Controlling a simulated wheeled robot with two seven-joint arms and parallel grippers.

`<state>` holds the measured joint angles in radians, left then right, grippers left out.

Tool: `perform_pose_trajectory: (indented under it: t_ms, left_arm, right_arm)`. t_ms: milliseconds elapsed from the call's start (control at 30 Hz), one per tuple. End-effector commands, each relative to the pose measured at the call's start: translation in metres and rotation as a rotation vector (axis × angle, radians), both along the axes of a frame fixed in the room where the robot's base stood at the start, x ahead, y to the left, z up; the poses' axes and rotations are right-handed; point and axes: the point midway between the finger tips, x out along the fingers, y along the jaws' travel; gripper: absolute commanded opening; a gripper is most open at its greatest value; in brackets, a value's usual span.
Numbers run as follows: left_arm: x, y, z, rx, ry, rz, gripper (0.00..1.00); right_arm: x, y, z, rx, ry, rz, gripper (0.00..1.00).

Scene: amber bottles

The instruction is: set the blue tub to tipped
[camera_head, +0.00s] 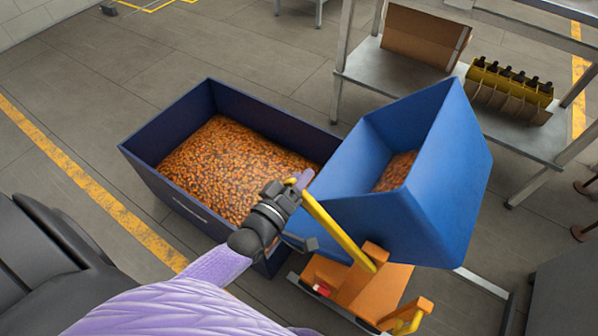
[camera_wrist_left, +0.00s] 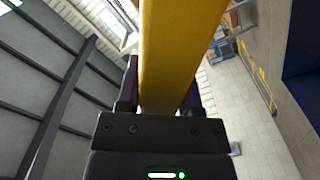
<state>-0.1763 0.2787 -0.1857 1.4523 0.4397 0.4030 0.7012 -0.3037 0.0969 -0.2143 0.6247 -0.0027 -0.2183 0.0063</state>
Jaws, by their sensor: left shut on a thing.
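The blue tub (camera_head: 438,185) sits on an orange tipping stand (camera_head: 360,290) and is tilted toward the left. Some small orange-brown pieces (camera_head: 396,171) lie inside it. A yellow lever (camera_head: 338,232) rises from the stand toward the upper left. My left gripper (camera_head: 298,186) is shut on the lever near its upper end. In the left wrist view the yellow lever (camera_wrist_left: 182,55) runs between the two dark fingers. My right gripper is not in view.
A dark blue bin (camera_head: 160,182) full of orange-brown pieces stands left of the tub, below its lowered side. A metal shelf (camera_head: 400,82) behind holds a cardboard box (camera_head: 420,38) and a yellow crate of dark bottles (camera_head: 508,90). Open floor lies to the left.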

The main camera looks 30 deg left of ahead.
Motion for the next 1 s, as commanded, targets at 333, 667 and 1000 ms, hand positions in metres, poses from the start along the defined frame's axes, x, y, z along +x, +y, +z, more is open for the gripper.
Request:
perform_pose_trajectory:
  t_ms: [333, 667, 1000]
  left_arm:
    - [0.002, 0.033, -0.085, -0.318, 0.032, 0.004, 0.00]
    - [0.003, 0.048, -0.154, -0.603, 0.057, 0.005, 0.00]
    - [0.003, 0.046, -0.195, -0.791, 0.071, 0.004, 0.00]
  right_arm:
    - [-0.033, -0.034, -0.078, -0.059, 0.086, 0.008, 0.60]
    - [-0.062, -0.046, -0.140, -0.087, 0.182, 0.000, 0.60]
    - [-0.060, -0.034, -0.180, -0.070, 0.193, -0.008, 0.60]
